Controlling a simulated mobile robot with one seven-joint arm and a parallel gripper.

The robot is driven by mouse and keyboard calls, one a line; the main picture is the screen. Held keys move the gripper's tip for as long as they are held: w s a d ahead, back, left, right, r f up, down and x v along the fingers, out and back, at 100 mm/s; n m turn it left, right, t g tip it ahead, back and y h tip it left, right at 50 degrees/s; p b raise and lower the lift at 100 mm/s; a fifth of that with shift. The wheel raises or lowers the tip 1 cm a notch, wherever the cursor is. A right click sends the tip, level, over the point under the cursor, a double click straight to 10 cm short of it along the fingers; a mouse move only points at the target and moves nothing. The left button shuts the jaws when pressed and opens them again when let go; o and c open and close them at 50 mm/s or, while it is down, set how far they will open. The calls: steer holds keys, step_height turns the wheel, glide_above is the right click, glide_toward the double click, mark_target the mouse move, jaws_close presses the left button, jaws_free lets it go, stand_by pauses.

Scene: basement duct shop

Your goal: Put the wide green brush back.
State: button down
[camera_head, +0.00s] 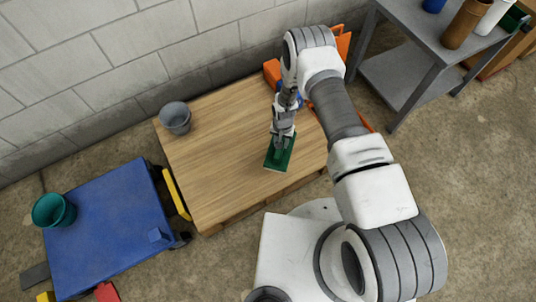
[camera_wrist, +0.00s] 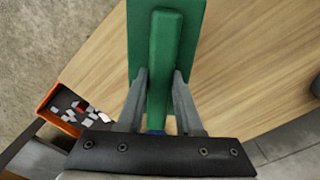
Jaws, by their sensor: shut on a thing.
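The wide green brush (camera_head: 279,158) is in my gripper (camera_head: 283,140), over the right part of the wooden table (camera_head: 205,185). In the wrist view the brush (camera_wrist: 165,40) shows a flat green plate with a raised green grip along its middle. My gripper's two fingers (camera_wrist: 155,95) are shut on that grip, one on each side. I cannot tell whether the brush touches the tabletop. A bit of blue (camera_wrist: 155,132) shows at the grip's end between the fingers.
A grey bucket (camera_head: 175,117) stands at the table's far left corner. An orange bin (camera_wrist: 62,108) with small pieces lies beside the table. A blue cart (camera_head: 105,235) with a teal bucket (camera_head: 53,211) is at left. A grey bench (camera_head: 425,45) holding containers stands at back right. The table's middle is clear.

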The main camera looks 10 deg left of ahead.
mark_target(268, 152)
steer(key=a+f, duration=0.1)
steer(key=s+a+f, duration=0.1)
steer(key=a, duration=0.1)
steer(key=a+f+b, duration=0.1)
steer(key=a, duration=0.1)
steer(key=shift+s, duration=0.15)
steer(key=shift+f+b, duration=1)
steer(key=shift+f, duration=1)
steer(key=shift+f, duration=0.1)
steer(key=shift+f, duration=0.15)
steer(key=c, duration=0.6)
jaws_free()
step_height(268, 152, up, 13)
steer(key=p, duration=0.4)
steer(key=shift+f, duration=0.2)
